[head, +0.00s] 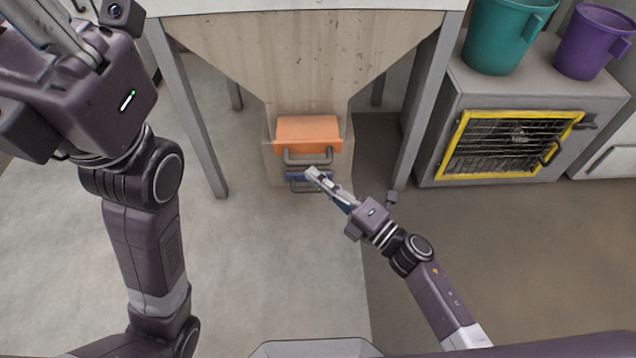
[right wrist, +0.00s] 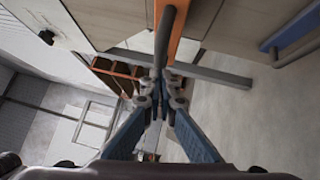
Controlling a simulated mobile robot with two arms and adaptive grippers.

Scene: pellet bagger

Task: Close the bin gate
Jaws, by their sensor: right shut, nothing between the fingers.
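Under the hopper bin (head: 290,60) an orange gate (head: 308,132) with a grey bar handle (head: 308,161) sits at the outlet. A blue gate (head: 296,177) with its own grey handle lies just below it. My right gripper (head: 312,176) is shut and empty, with its tips in front of the blue gate and just below the orange gate's handle. In the right wrist view the orange gate (right wrist: 178,32) and its handle (right wrist: 163,38) are just beyond the fingertips; contact is unclear. The blue gate (right wrist: 296,28) is off to the right. My left gripper (head: 50,30) is raised at upper left, its fingertips cut off.
Grey hopper legs (head: 190,110) stand on both sides of the outlet. At right, a grey cabinet with a yellow-framed grille (head: 510,145) carries a teal bucket (head: 500,38) and a purple bucket (head: 592,42). The floor in front of the hopper is clear.

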